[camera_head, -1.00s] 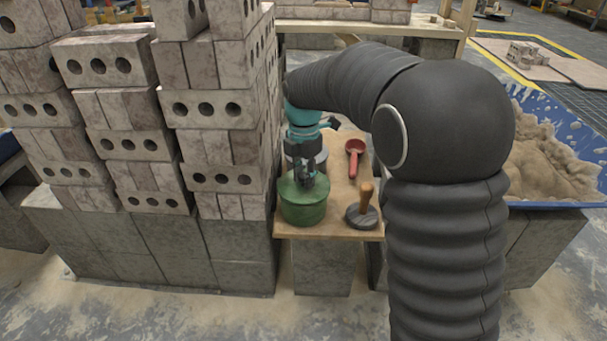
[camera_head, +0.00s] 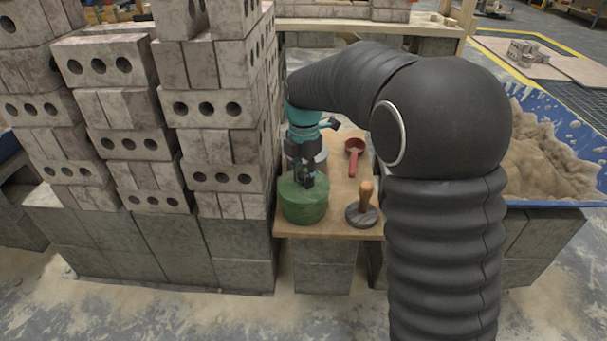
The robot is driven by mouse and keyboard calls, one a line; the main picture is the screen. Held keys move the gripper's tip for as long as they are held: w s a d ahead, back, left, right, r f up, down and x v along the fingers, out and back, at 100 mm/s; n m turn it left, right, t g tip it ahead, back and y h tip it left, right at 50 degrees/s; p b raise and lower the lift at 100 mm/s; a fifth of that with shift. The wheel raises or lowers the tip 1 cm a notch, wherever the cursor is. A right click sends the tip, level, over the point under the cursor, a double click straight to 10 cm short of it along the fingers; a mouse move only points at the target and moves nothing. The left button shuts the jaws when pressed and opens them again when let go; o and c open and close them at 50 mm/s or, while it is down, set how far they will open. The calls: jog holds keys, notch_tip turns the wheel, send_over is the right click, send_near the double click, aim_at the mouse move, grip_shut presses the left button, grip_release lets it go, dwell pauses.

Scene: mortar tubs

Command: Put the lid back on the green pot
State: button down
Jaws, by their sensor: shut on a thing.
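The green pot (camera_head: 303,212) stands on a small wooden board near its front left. Its green lid (camera_head: 290,192) is on top of it, with no clear gap between lid and rim at this size. My gripper (camera_head: 306,184) points down over the lid and is shut on its handle, which the fingers hide. Whether the lid is fully seated all round cannot be told from here.
A wooden-handled tool with a dark round base (camera_head: 363,207) stands right of the pot. A red scoop (camera_head: 354,155) lies behind it. A grey metal container (camera_head: 320,160) is partly hidden behind my gripper. Stacked bricks (camera_head: 230,145) rise close on the left. A blue sand tub (camera_head: 560,204) is right.

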dwell(0.9)
jog(key=c, duration=0.8)
grip_release()
jog(key=shift+o, duration=0.2)
jog(key=o, duration=0.4)
jog(key=shift+o, duration=0.2)
jog(key=shift+p, duration=0.3)
jog(key=shift+r+p, duration=2.95)
jog(key=shift+r, duration=0.55)
grip_shut()
